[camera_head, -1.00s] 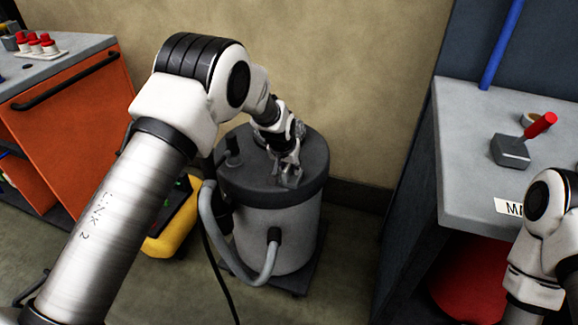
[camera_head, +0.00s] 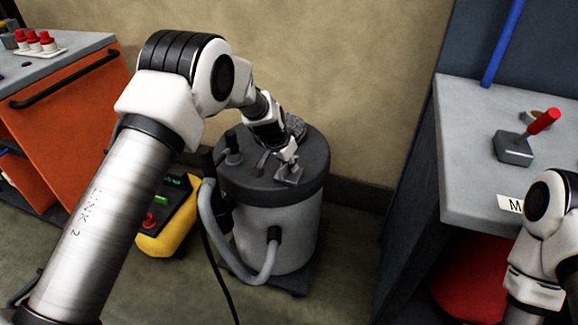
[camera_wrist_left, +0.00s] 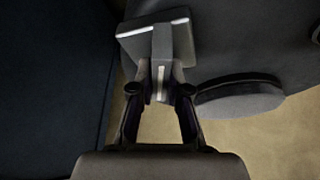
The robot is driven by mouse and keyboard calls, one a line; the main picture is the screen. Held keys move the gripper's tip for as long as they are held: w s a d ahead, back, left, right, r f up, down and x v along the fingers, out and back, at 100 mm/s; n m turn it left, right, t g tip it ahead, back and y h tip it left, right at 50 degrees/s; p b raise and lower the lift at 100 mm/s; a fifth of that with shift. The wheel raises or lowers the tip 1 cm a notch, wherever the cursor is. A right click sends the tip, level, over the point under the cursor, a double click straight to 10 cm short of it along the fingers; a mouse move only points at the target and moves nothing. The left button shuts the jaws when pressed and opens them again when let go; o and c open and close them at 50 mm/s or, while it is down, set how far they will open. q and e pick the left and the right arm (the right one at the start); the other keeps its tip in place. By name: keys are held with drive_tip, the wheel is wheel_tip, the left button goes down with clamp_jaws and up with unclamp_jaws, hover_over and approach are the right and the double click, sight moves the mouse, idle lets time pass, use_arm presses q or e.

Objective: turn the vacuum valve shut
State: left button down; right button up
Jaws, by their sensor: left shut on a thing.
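The vacuum is a grey drum (camera_head: 270,235) with a dark lid, standing on the floor by the wall. The valve (camera_head: 290,178), a small grey block with a lever, sits on the lid's right part. My left gripper (camera_head: 289,163) is at the valve. In the left wrist view, the fingers (camera_wrist_left: 160,88) are shut on the upright grey lever (camera_wrist_left: 162,45) of the valve, above a flat, pale-edged block. The lever's lower end is between the fingers and partly hidden. My right arm shows at the right edge, with its gripper out of frame.
A grey hose (camera_head: 222,250) loops down the drum's front. A yellow box (camera_head: 168,238) stands at its left, near an orange cabinet (camera_head: 75,125). A grey bench (camera_head: 465,130) with a red-handled block (camera_head: 513,149) stands at right. Floor between drum and bench is clear.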

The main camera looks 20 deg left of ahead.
use_arm(q)
drive_tip(key=m+b, duration=0.1)
drive_tip(key=m+h+b, duration=0.1)
drive_tip(key=shift+f+m+b, duration=0.3)
drive_tip(key=shift+m, duration=0.1)
drive_tip(key=shift+m+g+h+b, duration=0.3)
drive_tip(key=shift+m+g+b, duration=0.15)
drive_tip(key=shift+m, duration=0.45)
drive_tip(key=shift+r+m+g+h+b, duration=0.15)
drive_tip(key=shift+m+g+h+b, duration=0.15)
drive_tip(key=shift+m, duration=0.6)
drive_tip(key=m+g, duration=0.1)
drive_tip(key=m, duration=0.2)
drive_tip(key=shift+r+m, duration=0.1)
drive_tip(key=shift+m, duration=0.2)
drive_tip(key=shift+m+g+h+p, duration=0.3)
drive_tip(key=shift+m+g+p, duration=0.5)
drive_tip(key=shift+m, duration=1.2)
drive_tip(key=c, duration=1.1)
unclamp_jaws()
drive_tip(key=shift+c, duration=0.2)
